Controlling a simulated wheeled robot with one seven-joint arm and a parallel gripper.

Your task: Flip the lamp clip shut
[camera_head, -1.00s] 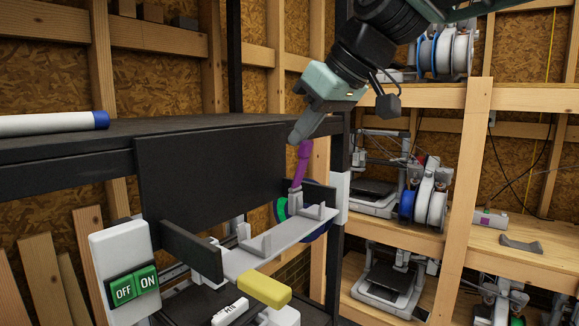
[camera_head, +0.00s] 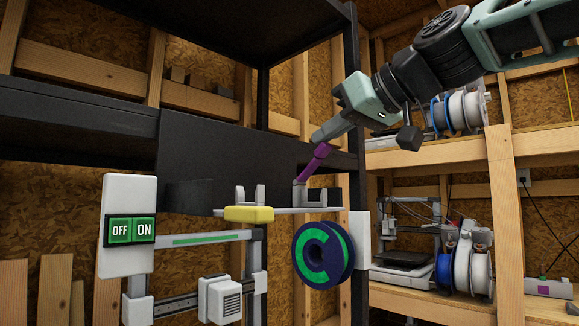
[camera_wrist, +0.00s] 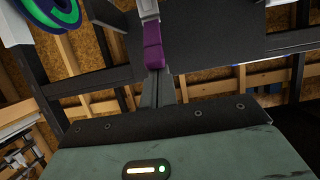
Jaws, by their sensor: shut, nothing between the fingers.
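The lamp clip's purple lever (camera_head: 314,162) stands raised on a pale bracket on the thin bar (camera_head: 285,209) under the dark shelf. It tilts up and to the right in the head view. My gripper (camera_head: 322,138) is shut and empty, with its tips at the lever's upper end. They appear to touch it, but any small gap is hard to judge. In the wrist view the purple lever (camera_wrist: 153,50) lies just beyond my shut fingertips (camera_wrist: 157,75). The pale bracket (camera_wrist: 147,8) shows past it at the top edge.
A yellow block (camera_head: 249,214) is at the bar's front. An OFF/ON switch (camera_head: 131,230) is at the left, and a blue-green spool (camera_head: 323,255) hangs below the bar. A dark panel (camera_head: 225,160) stands behind. Shelves with printers and spools (camera_head: 465,260) are at the right.

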